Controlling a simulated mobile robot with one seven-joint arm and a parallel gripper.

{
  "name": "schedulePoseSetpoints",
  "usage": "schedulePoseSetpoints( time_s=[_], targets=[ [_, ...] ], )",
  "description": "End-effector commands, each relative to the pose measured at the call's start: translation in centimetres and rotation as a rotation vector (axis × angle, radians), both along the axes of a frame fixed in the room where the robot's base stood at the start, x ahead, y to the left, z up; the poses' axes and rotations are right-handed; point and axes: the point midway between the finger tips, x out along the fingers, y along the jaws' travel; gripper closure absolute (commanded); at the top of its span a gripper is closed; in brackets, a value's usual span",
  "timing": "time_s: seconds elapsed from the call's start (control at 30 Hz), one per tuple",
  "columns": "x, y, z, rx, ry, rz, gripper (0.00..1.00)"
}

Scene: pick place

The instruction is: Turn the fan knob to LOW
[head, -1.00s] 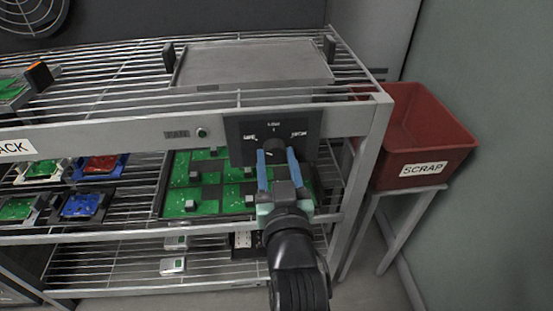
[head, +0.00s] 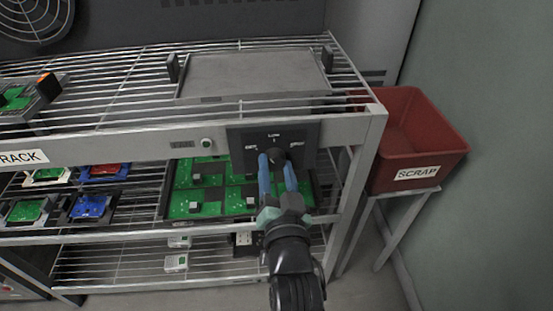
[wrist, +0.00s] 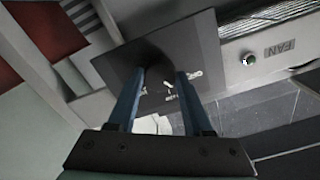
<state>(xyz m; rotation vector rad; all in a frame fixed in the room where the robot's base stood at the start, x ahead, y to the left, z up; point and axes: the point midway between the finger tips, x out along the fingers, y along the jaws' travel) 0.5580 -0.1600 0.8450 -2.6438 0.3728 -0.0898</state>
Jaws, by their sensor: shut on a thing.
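The dark fan knob (head: 277,158) sits on a black panel (head: 309,137) at the right end of the shelf's front rail. The panel carries white labels for OFF at left, LOW at top and HIGH at right in the head view. My gripper (head: 277,160) is shut on the knob, with one blue finger on each side. In the wrist view, my gripper (wrist: 160,76) straddles the dark knob in front of the panel (wrist: 205,35). The fingers hide much of the knob, and I cannot tell which label its pointer faces.
A red SCRAP bin (head: 420,160) stands at right. Green circuit boards (head: 197,203) lie on the shelf behind and below the panel. A grey tray (head: 255,75) is on top.

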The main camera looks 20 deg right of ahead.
Motion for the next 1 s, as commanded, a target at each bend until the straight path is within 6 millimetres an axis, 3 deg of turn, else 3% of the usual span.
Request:
schedulePoseSetpoints(
  time_s=[0.5,1.0],
  targets=[
    [-0.01,-0.01,0.22,0.409,-0.115,-0.001,1.00],
    [0.00,-0.01,0.00,0.549,-0.158,0.000,1.00]
  ],
)
